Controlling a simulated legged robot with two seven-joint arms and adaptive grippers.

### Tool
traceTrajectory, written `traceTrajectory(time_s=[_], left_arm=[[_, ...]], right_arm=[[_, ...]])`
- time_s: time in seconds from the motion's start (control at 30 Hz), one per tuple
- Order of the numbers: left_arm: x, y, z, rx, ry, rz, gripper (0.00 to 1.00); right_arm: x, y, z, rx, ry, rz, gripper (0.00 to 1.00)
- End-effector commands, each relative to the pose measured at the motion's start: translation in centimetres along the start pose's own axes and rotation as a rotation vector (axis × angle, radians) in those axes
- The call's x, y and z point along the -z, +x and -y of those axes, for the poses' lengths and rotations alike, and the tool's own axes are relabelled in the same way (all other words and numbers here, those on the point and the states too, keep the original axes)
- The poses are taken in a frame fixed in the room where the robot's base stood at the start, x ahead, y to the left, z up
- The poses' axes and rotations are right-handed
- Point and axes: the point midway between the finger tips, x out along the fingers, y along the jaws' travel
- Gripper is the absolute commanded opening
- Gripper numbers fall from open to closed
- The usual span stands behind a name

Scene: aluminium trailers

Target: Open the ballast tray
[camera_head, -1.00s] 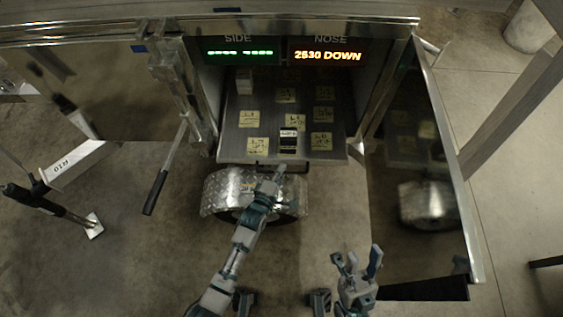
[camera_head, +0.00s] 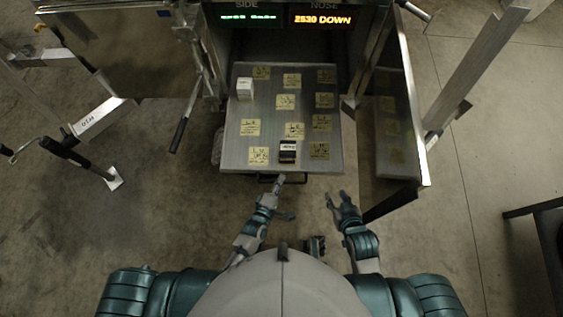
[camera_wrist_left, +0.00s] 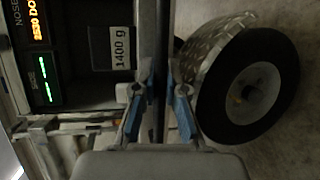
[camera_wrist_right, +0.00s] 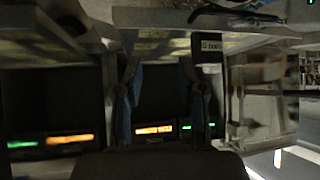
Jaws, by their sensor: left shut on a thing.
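The ballast tray (camera_head: 270,107) is a grey metal tray with yellow notes on it, drawn out of the trailer's lit compartment. My left gripper (camera_head: 277,183) is at the tray's front edge. In the left wrist view my left gripper (camera_wrist_left: 157,100) has its blue fingers closed around the tray's dark front handle bar (camera_wrist_left: 160,75). My right gripper (camera_head: 336,203) is in front of the tray's right corner, apart from it, with its fingers spread. The right wrist view also shows the right gripper (camera_wrist_right: 158,95) with its fingers apart and nothing between them.
A black block (camera_head: 288,153) and a white block (camera_head: 245,89) rest on the tray. A display panel (camera_head: 285,18) reads "2530 DOWN" at the back. The open door (camera_head: 400,130) stands on the right. A dark lever (camera_head: 180,133) is on the left. The floor in front is clear.

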Motion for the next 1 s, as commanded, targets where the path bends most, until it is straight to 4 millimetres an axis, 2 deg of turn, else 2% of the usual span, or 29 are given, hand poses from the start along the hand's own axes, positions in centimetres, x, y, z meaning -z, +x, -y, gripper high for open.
traceTrajectory(time_s=[0.03, 0.2, 0.5, 0.7, 1.0], left_arm=[[0.0, -1.4, 0.5, 0.010, 0.005, -0.005, 0.00], [-1.4, -4.8, 1.4, 0.012, 0.004, -0.005, 0.00], [-3.0, -8.9, 2.5, 0.012, 0.004, -0.006, 0.00], [-3.5, -10.0, 2.7, 0.011, 0.004, -0.006, 0.00], [-3.6, -10.4, 3.0, 0.015, 0.002, -0.005, 0.00]], right_arm=[[-0.6, -0.6, -0.2, -0.005, -0.001, 0.054, 0.40], [-3.6, -1.9, -0.7, -0.017, 0.001, 0.225, 0.40], [-6.6, -3.9, -1.1, -0.028, 0.004, 0.400, 0.40], [-7.4, -4.5, -1.2, -0.031, 0.006, 0.444, 0.40], [-7.6, -4.5, -1.5, -0.031, 0.007, 0.452, 0.40]])
